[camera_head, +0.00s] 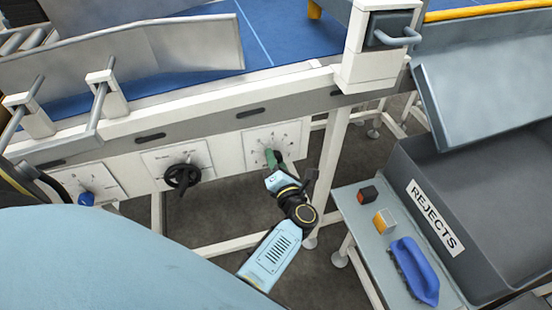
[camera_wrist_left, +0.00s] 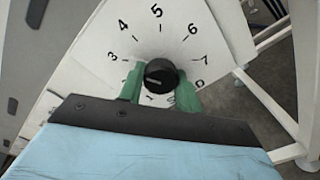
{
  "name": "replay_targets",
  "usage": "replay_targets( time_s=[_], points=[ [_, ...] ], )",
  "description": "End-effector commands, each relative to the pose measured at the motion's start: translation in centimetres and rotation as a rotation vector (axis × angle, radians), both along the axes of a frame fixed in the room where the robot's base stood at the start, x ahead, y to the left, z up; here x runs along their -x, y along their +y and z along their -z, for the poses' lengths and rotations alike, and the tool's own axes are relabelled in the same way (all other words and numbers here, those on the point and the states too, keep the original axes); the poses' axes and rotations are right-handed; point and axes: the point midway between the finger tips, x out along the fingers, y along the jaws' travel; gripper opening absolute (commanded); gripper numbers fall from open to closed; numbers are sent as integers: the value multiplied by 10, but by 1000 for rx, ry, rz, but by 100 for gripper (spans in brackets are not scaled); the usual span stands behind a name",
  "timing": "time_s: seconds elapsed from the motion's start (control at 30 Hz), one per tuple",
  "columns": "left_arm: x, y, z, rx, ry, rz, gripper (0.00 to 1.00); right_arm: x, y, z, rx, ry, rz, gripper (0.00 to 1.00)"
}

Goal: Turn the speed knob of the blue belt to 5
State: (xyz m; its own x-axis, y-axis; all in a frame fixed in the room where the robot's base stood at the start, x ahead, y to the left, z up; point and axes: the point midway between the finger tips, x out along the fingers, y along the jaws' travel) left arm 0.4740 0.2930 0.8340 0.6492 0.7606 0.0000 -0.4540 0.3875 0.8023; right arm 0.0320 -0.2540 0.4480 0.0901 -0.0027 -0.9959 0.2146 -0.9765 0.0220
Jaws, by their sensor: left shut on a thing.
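The black speed knob (camera_wrist_left: 160,76) sits at the centre of a white numbered dial plate (camera_wrist_left: 200,40), with 5 at the top of the dial in the left wrist view. A short pale mark shows on the left part of the knob's face; its exact reading is hard to tell. My left gripper (camera_wrist_left: 160,92) has its green fingers on either side of the knob and is shut on it. In the head view my left gripper (camera_head: 272,160) reaches the right-hand dial plate (camera_head: 291,133) under the blue belt (camera_head: 285,32) and mostly hides the knob. My right gripper is not in view.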

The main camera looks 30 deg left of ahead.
Motion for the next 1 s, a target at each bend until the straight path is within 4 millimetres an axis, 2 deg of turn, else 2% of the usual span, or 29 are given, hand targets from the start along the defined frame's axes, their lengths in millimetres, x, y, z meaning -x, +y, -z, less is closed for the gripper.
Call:
replay_targets(
  time_s=[0.23,0.67,0.7,0.83,1.0],
  points=[
    [0,0,0,-31,38,0,11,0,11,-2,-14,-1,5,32],
    [0,0,0,-35,43,0,11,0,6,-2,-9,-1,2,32],
    [0,0,0,-35,43,0,39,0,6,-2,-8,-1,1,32],
    [0,0,0,-34,42,0,55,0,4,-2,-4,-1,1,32],
    [0,0,0,-34,42,1,55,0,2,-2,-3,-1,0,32]
  ],
)
